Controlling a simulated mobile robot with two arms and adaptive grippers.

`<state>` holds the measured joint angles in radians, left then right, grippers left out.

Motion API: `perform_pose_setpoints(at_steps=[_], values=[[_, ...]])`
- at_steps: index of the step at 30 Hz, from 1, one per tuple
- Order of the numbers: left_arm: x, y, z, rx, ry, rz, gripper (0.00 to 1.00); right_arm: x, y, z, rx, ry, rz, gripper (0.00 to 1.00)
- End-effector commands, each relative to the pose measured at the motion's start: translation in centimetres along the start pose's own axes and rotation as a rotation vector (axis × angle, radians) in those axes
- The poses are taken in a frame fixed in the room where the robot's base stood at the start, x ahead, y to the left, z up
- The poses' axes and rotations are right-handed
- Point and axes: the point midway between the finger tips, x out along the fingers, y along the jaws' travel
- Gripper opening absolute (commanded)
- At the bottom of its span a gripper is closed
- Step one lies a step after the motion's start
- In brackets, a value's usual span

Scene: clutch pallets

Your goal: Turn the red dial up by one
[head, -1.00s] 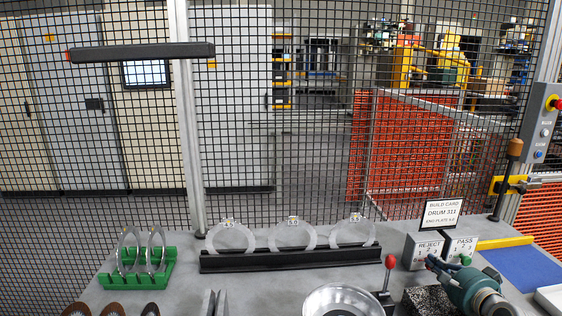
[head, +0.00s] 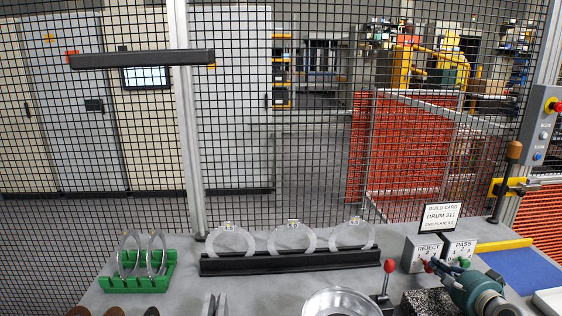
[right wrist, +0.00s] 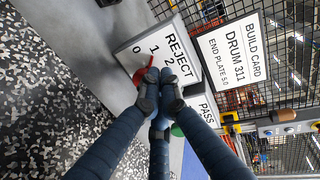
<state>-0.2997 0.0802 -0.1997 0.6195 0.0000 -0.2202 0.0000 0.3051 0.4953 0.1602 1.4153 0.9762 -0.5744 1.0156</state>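The red dial (right wrist: 142,78) sits on the front of the white REJECT box (right wrist: 136,45), below the numbers 0, 1 and 2. In the right wrist view its thin end appears near the 1; part of it is hidden by a fingertip. My right gripper (right wrist: 160,84) has its dark fingertips drawn together right beside the dial, seemingly touching it. I see no dial between the fingertips. In the head view the right gripper (head: 432,265) reaches to the front of the REJECT box (head: 415,250). My left gripper is not in view.
The PASS box (head: 461,247) with a green dial (head: 465,263) stands just right of the REJECT box. A build card (head: 440,216) stands behind them. A red-knobbed lever (head: 389,266) and a metal bowl (head: 340,302) are to the left. A black rack (head: 285,261) holds clear rings.

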Motion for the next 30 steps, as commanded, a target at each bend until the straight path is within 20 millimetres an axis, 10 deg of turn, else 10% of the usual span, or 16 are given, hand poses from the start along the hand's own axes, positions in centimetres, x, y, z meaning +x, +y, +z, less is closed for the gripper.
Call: perform_pose_setpoints(at_steps=[30], values=[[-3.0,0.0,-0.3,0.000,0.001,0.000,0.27,-5.9,0.9,0.0,0.000,0.001,-0.005,0.00]])
